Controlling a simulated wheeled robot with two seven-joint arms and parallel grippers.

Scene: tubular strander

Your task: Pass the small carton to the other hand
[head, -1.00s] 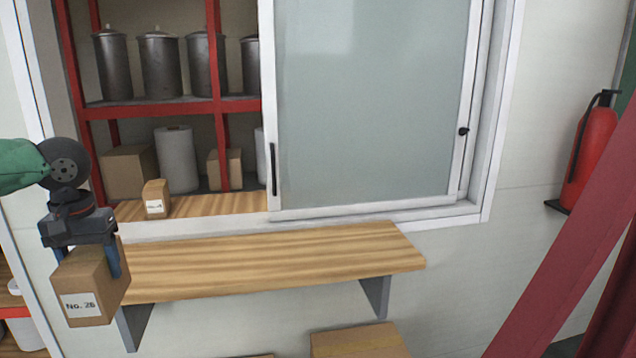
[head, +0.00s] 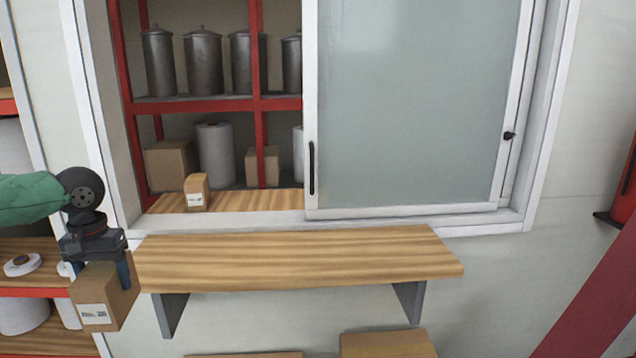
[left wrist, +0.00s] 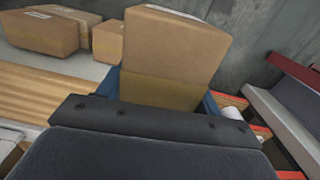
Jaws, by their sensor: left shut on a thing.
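A cardboard carton labelled "No. 26" (head: 106,298) is held by my left gripper (head: 102,272) at the lower left of the head view. The blue fingers grip its sides from above, and it hangs in front of the left end of the wooden ledge. In the left wrist view the carton (left wrist: 175,45) sits between the blue fingers. Another small labelled carton (head: 197,192) stands on the window's wooden sill, apart from the gripper. My right gripper is not in view.
A wooden ledge (head: 300,257) on grey brackets juts out below the window, its top clear. A sliding glass pane (head: 415,110) covers the window's right part. Cartons (head: 388,345) lie below the ledge. A shelf with rolls (head: 22,265) stands at far left.

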